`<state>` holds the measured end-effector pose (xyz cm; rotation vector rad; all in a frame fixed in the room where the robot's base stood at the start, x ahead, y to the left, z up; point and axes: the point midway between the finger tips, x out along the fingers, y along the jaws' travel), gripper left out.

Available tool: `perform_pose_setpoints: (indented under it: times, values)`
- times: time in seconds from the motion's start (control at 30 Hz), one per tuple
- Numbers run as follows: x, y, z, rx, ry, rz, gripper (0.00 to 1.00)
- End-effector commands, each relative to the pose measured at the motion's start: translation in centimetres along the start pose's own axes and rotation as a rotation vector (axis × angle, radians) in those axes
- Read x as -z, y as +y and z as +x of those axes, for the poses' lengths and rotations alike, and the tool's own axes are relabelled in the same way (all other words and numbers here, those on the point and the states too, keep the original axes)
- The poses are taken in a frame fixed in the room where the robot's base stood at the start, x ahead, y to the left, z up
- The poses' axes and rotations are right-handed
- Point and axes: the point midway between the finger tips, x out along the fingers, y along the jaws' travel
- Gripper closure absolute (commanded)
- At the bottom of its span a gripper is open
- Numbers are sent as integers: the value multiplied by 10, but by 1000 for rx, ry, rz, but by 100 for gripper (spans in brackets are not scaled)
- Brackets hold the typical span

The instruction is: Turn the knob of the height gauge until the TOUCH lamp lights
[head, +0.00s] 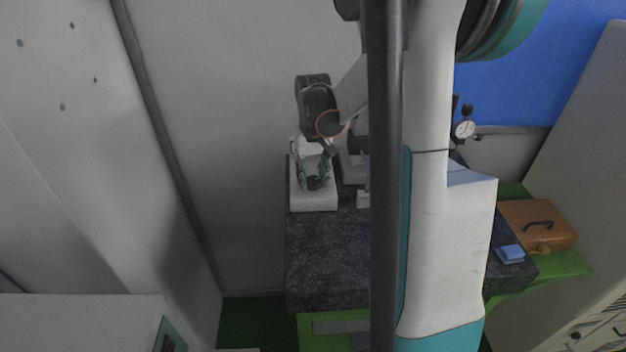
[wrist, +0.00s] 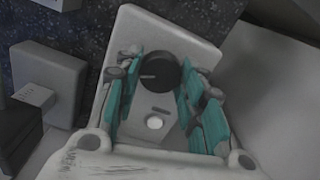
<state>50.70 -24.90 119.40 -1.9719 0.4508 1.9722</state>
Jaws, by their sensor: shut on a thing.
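The height gauge (head: 314,203) stands at the left end of the dark stone plate, its pale base also filling the middle of the wrist view (wrist: 185,32). Its round black knob (wrist: 158,72) has a light mark on its face and shows small in the head view (head: 314,184). My gripper (wrist: 160,75) has its teal fingers on both sides of the knob, shut on it; it reaches down to the gauge in the head view (head: 313,178). I cannot read a TOUCH label or tell whether a lamp is lit.
The speckled stone plate (head: 325,255) has bare room in front of the gauge. A grey block (wrist: 48,75) stands beside the gauge. A dial indicator (head: 465,129), a blue block (head: 510,254) and an orange case (head: 535,222) are at the right. My arm hides the middle.

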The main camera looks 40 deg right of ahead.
Motion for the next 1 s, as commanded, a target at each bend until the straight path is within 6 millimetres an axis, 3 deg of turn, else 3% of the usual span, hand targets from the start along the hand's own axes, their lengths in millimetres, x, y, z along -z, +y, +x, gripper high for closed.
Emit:
perform_pose_setpoints:
  times: [0.5, 1.0]
  values:
    - [0, 0, 1, 0, 0, -461, 87]
    - [0, 0, 0, 0, 0, -678, 87]
